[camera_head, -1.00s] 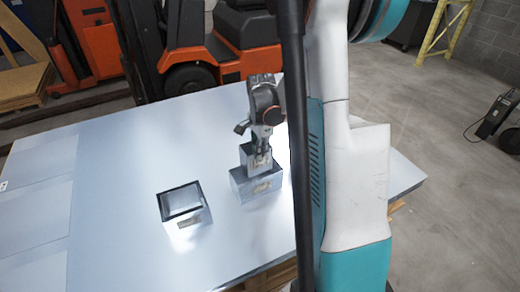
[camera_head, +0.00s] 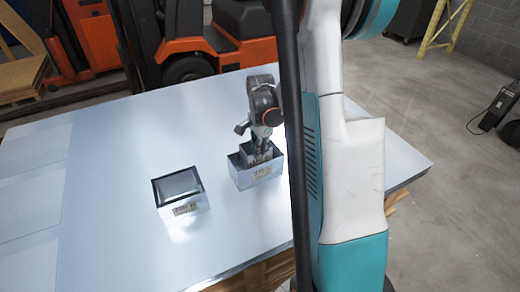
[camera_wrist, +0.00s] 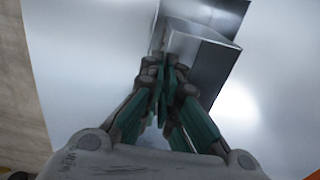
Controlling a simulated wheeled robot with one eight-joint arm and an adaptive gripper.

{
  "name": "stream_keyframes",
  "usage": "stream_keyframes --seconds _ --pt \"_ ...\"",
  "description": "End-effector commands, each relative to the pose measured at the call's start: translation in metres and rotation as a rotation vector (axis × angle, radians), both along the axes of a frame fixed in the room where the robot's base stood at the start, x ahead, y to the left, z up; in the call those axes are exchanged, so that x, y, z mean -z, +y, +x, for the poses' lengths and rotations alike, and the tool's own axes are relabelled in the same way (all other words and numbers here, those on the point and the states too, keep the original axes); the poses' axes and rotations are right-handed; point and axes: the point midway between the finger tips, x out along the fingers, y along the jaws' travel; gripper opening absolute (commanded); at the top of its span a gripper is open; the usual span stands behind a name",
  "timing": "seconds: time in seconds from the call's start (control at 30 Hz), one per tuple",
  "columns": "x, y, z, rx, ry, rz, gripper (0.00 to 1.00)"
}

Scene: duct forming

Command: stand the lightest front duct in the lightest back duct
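A larger square metal duct (camera_head: 243,178) with a label stands on the sheet-metal table, right of its middle. A smaller metal duct (camera_head: 250,152) is down inside it, with only its upper part showing above the rim. My gripper (camera_head: 259,152) points down over them and is shut on a wall of the smaller duct. In the wrist view my gripper (camera_wrist: 163,75) pinches the near part of the smaller duct (camera_wrist: 195,50), with the larger duct (camera_wrist: 222,14) around it. Whether the smaller duct rests on the table inside is hidden.
Another open-topped duct (camera_head: 185,207) with a label stands apart to the left. The table (camera_head: 115,180) is bare around the ducts. An orange forklift (camera_head: 190,45) stands behind the table. My arm covers part of the table's right side.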

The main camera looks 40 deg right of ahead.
Motion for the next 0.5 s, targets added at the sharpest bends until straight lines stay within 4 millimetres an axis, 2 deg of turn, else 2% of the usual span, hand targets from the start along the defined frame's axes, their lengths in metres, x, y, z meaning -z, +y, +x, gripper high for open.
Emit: stream_keyframes --seconds 0.37,0.5 --pt "-0.0005 0.0 0.0 0.0 0.0 0.0 0.0" --pt "-0.0004 0.0 0.0 0.0 0.0 0.0 0.28"
